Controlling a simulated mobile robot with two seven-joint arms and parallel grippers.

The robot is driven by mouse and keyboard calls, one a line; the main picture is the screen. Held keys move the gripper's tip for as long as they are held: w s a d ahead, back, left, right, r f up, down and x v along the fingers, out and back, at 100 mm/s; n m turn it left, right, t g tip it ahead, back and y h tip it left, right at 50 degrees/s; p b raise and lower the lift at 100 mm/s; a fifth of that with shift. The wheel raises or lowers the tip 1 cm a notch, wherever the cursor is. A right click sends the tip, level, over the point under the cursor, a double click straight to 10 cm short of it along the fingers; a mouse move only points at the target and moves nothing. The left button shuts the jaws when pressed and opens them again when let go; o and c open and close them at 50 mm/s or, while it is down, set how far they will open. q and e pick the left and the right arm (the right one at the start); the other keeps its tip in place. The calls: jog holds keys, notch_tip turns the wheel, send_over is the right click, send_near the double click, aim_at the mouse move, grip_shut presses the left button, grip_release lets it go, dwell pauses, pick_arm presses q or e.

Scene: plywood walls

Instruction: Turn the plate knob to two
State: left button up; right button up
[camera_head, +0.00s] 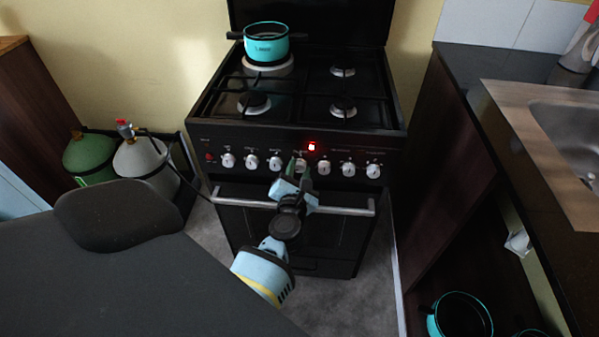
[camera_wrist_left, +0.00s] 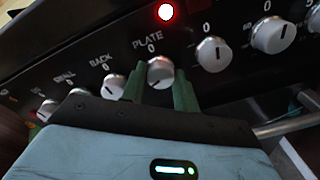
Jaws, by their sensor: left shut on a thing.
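The plate knob (camera_wrist_left: 160,71) is a silver-white round knob on the stove's black front panel, under the label PLATE with a 0 above it. It also shows in the head view (camera_head: 300,164), in the middle of the knob row. My left gripper (camera_wrist_left: 160,88) has its two green fingers on either side of this knob, shut on it. In the head view my left gripper (camera_head: 301,169) reaches up to the panel from below. The fingers hide part of the knob's lower edge, and I cannot clearly read its pointer. My right gripper is not in view.
Other knobs (camera_head: 347,169) stand close on both sides. A red light (camera_head: 312,147) glows above the plate knob. The oven handle (camera_head: 343,210) runs below. A turquoise pot (camera_head: 266,48) stands at the back left of the stove. A counter with a sink (camera_head: 570,130) is at right.

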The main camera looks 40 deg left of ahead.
pick_arm(q)
jog(key=shift+f+n, duration=0.1)
jog(key=shift+n, duration=0.5)
jog(key=o, duration=1)
jog(key=shift+c, duration=0.2)
